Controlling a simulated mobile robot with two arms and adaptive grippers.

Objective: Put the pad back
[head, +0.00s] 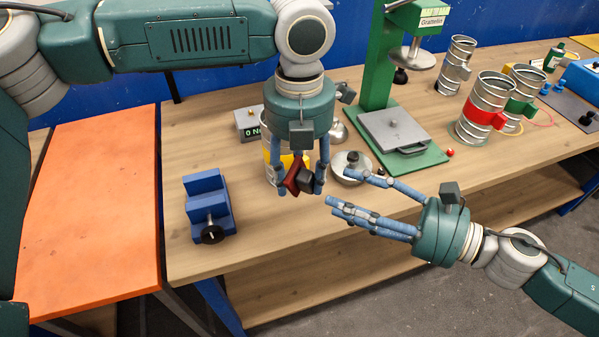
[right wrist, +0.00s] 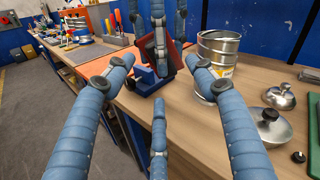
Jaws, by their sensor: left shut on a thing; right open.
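My left gripper (head: 300,190) points down above the table and is shut on a dark red pad with a dark block on it (head: 291,181). The pad also shows in the right wrist view (right wrist: 174,58), tilted, with the left fingers partly covering it. My right gripper (head: 343,188) is open and empty, just right of the pad and apart from it. In the right wrist view its fingers (right wrist: 157,75) spread in front of the held pad.
A blue stepped block with a black knob (head: 206,205) stands at the left. A metal can (head: 267,165) and a round lidded metal piece (head: 350,165) are behind the grippers. A green press (head: 425,155) and several duct pieces (head: 485,105) stand right. The front centre table is clear.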

